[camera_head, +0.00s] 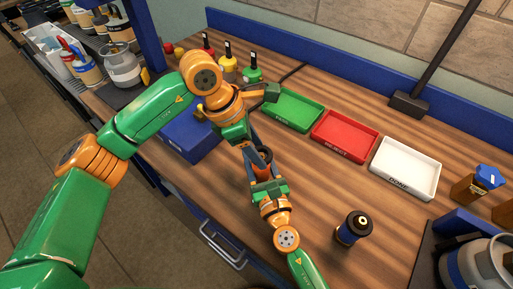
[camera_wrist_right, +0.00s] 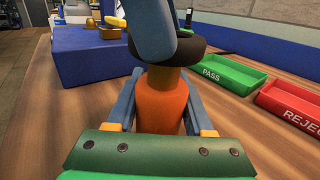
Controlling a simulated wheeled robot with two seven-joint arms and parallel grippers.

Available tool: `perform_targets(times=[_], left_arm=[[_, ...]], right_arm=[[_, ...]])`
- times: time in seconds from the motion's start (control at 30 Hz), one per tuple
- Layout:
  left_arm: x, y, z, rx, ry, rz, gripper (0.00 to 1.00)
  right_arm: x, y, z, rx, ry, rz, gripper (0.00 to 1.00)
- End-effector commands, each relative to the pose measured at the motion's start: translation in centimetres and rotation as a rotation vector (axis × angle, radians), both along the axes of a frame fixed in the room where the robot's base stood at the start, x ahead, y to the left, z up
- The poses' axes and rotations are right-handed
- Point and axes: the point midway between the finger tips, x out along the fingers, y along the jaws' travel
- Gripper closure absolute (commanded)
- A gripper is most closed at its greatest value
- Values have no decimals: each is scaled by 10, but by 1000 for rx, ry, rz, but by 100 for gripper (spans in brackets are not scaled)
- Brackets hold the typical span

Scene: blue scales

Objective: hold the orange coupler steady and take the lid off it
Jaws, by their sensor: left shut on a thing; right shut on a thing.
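The orange coupler (camera_head: 262,173) stands upright near the middle of the bench, and its orange body also fills the middle of the right wrist view (camera_wrist_right: 161,108). My right gripper (camera_head: 263,176) is shut on the coupler's body, one blue finger on each side. The lid (camera_head: 265,153), a thick dark ring, sits at the coupler's top and also shows in the right wrist view (camera_wrist_right: 190,47). A brownish neck shows between the lid and the body. My left gripper (camera_head: 259,152) is shut on the lid from above. Its blue finger hides part of the lid.
A blue box (camera_head: 190,132) stands left of the coupler. Green (camera_head: 293,110), red (camera_head: 345,137) and white (camera_head: 405,168) trays line the back. A dark cylinder (camera_head: 353,228) stands at right. Several small bottles are at the back left. Bare bench lies between coupler and trays.

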Motion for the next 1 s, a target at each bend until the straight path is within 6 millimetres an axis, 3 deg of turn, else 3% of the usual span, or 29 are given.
perform_targets(times=[0.13,0.4,0.6,0.63,0.73,1.0], left_arm=[[0,0,2,-1,-1,-1,100],[0,0,39,-1,-2,0,100],[0,0,40,-1,0,0,100],[0,0,40,-1,0,0,100],[0,0,40,0,0,0,100],[0,0,40,0,-1,0,100]], right_arm=[[0,0,0,0,1,0,100],[0,0,-1,0,1,0,100],[0,0,-1,0,1,0,100],[0,0,-1,0,1,0,40],[0,0,0,0,1,0,13],[0,0,0,0,1,0,13]])
